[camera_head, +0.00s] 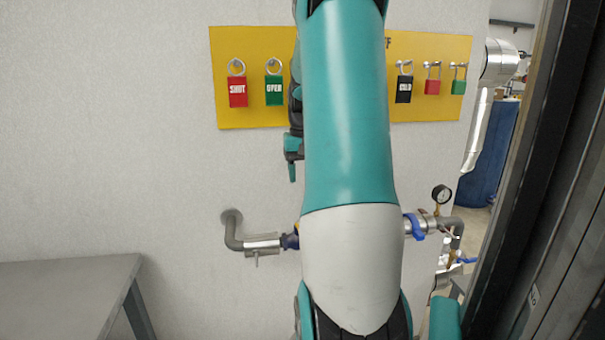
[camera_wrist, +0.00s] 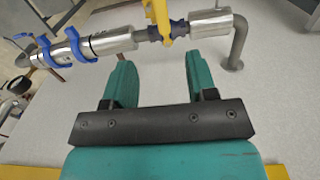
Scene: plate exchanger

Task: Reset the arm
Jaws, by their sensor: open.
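My gripper shows in the wrist view (camera_wrist: 163,80) with its two teal fingers spread apart and nothing between them. Beyond the fingertips in that view runs a metal pipe (camera_wrist: 112,42) with blue clamps and a yellow part (camera_wrist: 157,14). In the head view my teal and white arm stands upright across the middle. One teal fingertip of my gripper (camera_head: 292,170) shows left of the arm, in front of the wall below the yellow board; the rest of it is hidden behind the arm.
A yellow board (camera_head: 330,50) on the wall holds several padlocks, including a red one (camera_head: 238,93), a green one (camera_head: 274,91) and a black one (camera_head: 404,90). A pressure gauge (camera_head: 441,194) stands above the pipe at right. A grey table (camera_head: 70,290) is lower left. A dark frame (camera_head: 540,180) borders the right.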

